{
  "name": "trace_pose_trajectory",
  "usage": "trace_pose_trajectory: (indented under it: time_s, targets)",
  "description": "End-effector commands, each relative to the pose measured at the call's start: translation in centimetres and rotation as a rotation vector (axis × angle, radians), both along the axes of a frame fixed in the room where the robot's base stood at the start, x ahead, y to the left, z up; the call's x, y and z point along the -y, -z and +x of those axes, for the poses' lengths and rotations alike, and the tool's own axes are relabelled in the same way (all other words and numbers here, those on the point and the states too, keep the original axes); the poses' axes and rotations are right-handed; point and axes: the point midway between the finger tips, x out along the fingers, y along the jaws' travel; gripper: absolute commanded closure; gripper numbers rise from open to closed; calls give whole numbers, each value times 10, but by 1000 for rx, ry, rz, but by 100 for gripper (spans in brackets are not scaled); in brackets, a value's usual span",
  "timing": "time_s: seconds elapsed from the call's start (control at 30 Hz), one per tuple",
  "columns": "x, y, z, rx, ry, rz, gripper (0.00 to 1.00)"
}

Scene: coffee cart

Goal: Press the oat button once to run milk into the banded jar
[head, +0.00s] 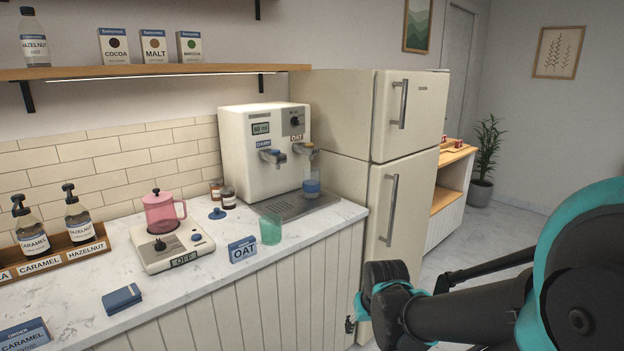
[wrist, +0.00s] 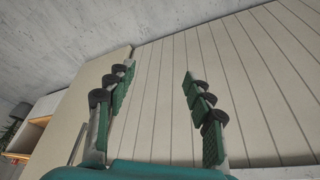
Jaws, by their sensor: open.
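The cream milk machine (head: 262,165) stands on the counter, with a screen (head: 260,128) that seems to read 60 ml. My gripper (wrist: 158,72) is open and empty in the wrist view, facing cream panelling. In the head view it is low, in front of the counter, away from the machine.
A green cup (head: 270,229) and a blue OAT card (head: 242,250) are near the counter's front edge. A hot plate (head: 172,246) with a pink jug (head: 162,212) stands left of them. The fridge (head: 385,150) stands right of the machine. Grey floor is clear further right.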

Motion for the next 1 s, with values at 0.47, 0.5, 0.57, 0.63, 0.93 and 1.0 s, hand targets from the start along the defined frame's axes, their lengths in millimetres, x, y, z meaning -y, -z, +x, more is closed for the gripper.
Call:
trace_pose_trajectory:
  time_s: [0.47,0.5,0.57,0.63,0.93,1.0]
  targets:
    - [0,0,0,0,0,0,47]
    - [0,0,0,0,0,0,50]
    - [0,0,0,0,0,0,57]
    - [0,0,0,0,0,0,66]
    - [0,0,0,0,0,0,100]
    - [0,0,0,0,0,0,100]
